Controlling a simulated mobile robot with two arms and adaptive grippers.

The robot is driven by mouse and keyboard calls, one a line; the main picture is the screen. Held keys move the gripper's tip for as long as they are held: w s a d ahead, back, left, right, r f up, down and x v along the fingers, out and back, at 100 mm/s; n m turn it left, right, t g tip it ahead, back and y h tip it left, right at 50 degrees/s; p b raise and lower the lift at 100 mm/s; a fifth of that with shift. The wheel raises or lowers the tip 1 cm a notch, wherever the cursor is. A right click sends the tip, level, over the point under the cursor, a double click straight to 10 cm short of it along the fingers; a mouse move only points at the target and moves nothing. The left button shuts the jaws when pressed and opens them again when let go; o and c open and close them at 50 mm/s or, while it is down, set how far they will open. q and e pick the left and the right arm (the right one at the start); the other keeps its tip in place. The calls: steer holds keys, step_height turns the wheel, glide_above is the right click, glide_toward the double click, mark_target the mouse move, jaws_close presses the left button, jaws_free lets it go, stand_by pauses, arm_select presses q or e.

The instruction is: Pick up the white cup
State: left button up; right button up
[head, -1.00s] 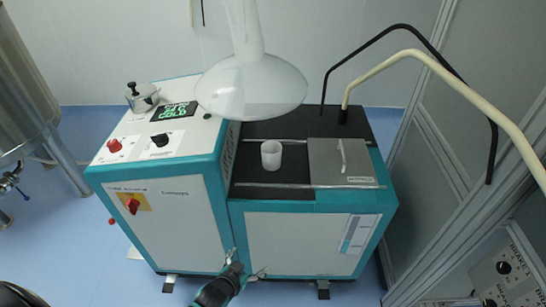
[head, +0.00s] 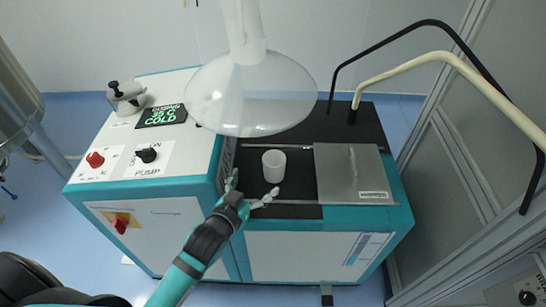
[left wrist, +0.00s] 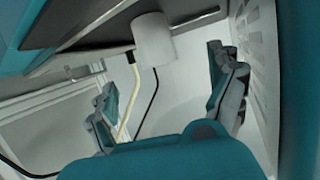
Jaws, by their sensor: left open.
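The white cup (head: 274,166) stands upright on the black top of the machine, left of a metal lid. My left gripper (head: 252,190) is open and empty, just in front of the cup and a little to its left, with its fingers spread toward it. In the left wrist view the cup (left wrist: 154,40) shows ahead, beyond the spread fingers (left wrist: 165,95) and apart from them. My right gripper is not in view.
A metal lid with a handle (head: 352,172) is right of the cup. A clear funnel-shaped hood (head: 250,95) hangs above and behind it. The raised control panel (head: 150,150) stands at the left. Black and cream hoses (head: 440,62) arch at the right.

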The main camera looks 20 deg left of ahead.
mark_target(268, 168)
arm_select(q)
steer(key=x, duration=0.6)
steer(key=shift+r, duration=0.15)
steer(key=shift+w, duration=0.4)
steer(key=shift+w+d+f+p, duration=0.1)
steer(key=shift+w+f+p, duration=0.1)
steer(key=shift+w, duration=0.1)
steer(key=shift+w+d+f+p, duration=0.1)
steer(key=shift+w+p, duration=0.05)
steer(key=shift+w, duration=0.15)
steer(key=x, duration=0.3)
steer(key=shift+w+d, duration=0.25)
steer(key=shift+w+f, duration=0.15)
steer(key=shift+w, duration=0.2)
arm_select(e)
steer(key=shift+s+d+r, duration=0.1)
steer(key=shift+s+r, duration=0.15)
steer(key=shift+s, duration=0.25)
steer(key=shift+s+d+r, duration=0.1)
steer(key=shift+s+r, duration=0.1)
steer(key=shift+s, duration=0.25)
arm_select(q)
steer(key=shift+s, duration=0.1)
steer(key=shift+c, duration=0.3)
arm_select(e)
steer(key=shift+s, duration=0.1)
